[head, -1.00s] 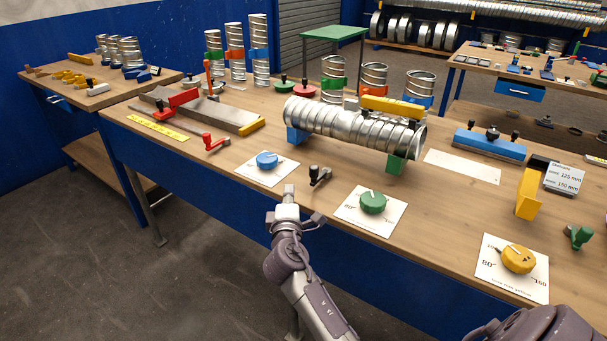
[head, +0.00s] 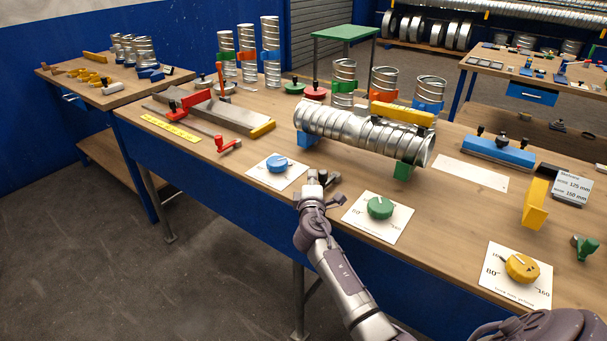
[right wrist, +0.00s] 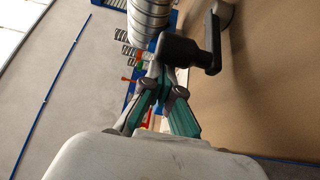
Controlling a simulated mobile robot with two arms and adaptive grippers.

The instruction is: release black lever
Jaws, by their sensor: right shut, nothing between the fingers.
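The black lever (head: 327,178) stands on the bench top between the blue dial (head: 277,163) and the green dial (head: 380,207), in front of the spiral duct (head: 355,130). In the head view my right gripper (head: 313,180) is right beside it and partly hides it. In the right wrist view the black lever (right wrist: 192,50) lies just past the tips of my right gripper (right wrist: 158,78). The fingers are together with nothing between them. I cannot tell if they touch the lever. My left gripper is not in view.
A yellow dial (head: 522,267) sits at the bench's front right. A red-handled tool (head: 228,144) lies to the left. A yellow block (head: 535,203) and a blue bar (head: 498,150) are to the right. Bare wood lies between the dials and the duct.

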